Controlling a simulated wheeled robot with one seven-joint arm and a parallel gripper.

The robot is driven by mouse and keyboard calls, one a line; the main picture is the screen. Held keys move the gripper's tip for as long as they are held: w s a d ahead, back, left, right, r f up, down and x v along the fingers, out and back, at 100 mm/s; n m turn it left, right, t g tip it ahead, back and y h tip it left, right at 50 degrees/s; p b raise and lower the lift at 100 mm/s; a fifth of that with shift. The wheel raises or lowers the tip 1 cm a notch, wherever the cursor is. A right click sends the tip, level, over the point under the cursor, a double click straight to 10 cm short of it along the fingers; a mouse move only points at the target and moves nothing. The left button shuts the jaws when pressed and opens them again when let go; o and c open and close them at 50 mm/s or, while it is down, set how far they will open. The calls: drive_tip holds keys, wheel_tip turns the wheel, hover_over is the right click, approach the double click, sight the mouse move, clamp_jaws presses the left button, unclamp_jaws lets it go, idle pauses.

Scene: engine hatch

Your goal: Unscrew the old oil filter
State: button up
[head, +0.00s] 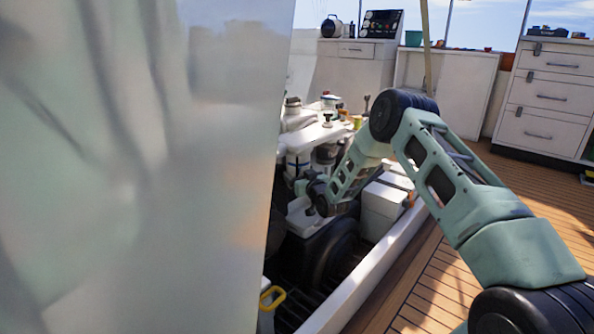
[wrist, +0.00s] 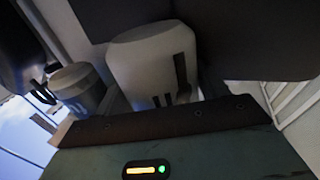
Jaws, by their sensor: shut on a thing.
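The oil filter appears to be the pale grey-white cylinder (wrist: 152,62) with dark markings, right in front of my gripper in the wrist view. It sits between the two fingers, and my gripper is shut on it. In the head view my gripper (head: 304,188) reaches down into the engine hatch, low beside the white engine parts. The filter cannot be made out clearly there. The fingertips and the filter's threaded end are hidden in both views.
A smaller grey cylinder (wrist: 77,88) stands close to the left of the filter in the wrist view. Dark engine parts crowd above and right. The hatch's white rim (head: 372,270) borders the opening. A large pale panel (head: 140,170) blocks the head view's left side.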

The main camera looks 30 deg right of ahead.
drive_tip(key=o, duration=1.2)
drive_tip(key=shift+r, duration=0.1)
drive_tip(key=shift+d+n+y+b, duration=0.15)
drive_tip(key=shift+n+y+b, duration=0.35)
drive_tip(key=shift+y, duration=0.5)
drive_tip(key=shift+n+g+y+b, duration=0.45)
drive_tip(key=shift+n+y, duration=0.7)
drive_tip(key=shift+y, duration=0.5)
drive_tip(key=shift+n+g+y+b, duration=0.2)
drive_tip(key=shift+n+g+y, duration=0.35)
drive_tip(key=shift+n+y, duration=0.85)
drive_tip(key=shift+f+n+g+y+b, duration=0.25)
drive_tip(key=shift+n+g+y+b, duration=0.65)
drive_tip(key=shift+y, duration=0.75)
drive_tip(key=shift+r+n+g+y, duration=0.15)
drive_tip(key=shift+n+g+y, duration=0.15)
drive_tip(key=shift+y, duration=0.1)
drive_tip(key=shift+c, duration=0.3)
